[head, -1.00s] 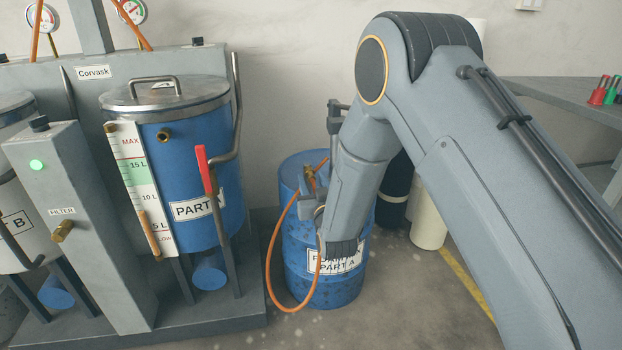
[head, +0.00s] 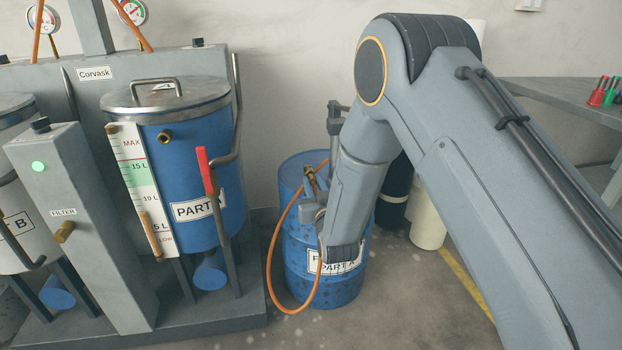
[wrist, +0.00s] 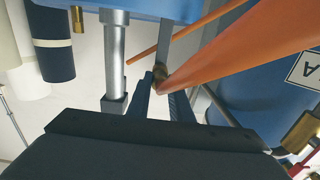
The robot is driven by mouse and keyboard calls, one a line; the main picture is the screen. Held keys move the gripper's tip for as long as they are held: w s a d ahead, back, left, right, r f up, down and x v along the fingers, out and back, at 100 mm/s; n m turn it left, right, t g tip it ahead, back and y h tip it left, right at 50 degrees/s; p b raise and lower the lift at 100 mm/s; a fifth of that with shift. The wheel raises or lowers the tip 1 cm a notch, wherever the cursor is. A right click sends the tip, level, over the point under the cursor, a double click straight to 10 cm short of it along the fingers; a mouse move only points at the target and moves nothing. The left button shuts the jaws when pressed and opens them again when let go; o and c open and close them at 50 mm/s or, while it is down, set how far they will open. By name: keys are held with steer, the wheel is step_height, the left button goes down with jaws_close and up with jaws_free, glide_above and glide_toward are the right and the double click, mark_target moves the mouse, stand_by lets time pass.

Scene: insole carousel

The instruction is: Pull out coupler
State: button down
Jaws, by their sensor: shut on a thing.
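The orange hose (head: 271,265) loops beside the blue drum (head: 318,285) labelled Part A. The brass coupler (head: 311,180) is at the hose end, just above the drum top in the head view. My gripper (head: 313,208) is at the drum's upper front, partly covered by my own wrist. In the wrist view, my gripper's fingers (wrist: 163,92) are closed around the coupler (wrist: 160,78), where the large orange hose (wrist: 235,42) ends. The fingers hide most of the coupler. I cannot tell whether it still touches its fitting on the drum.
The blue Part A tank (head: 182,182) with a red-handled lever (head: 204,170) stands left of the drum. A grey filter column (head: 75,215) is further left. A dark container and a white one (head: 428,225) stand behind right. A grey bench (head: 560,92) is at right.

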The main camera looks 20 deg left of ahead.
mark_target(315, 186)
steer(key=shift+p+v, duration=1.1)
steer(key=shift+v, duration=1.35)
step_height(315, 186, up, 7)
steer(key=p, duration=0.4)
steer(key=shift+p, duration=0.35)
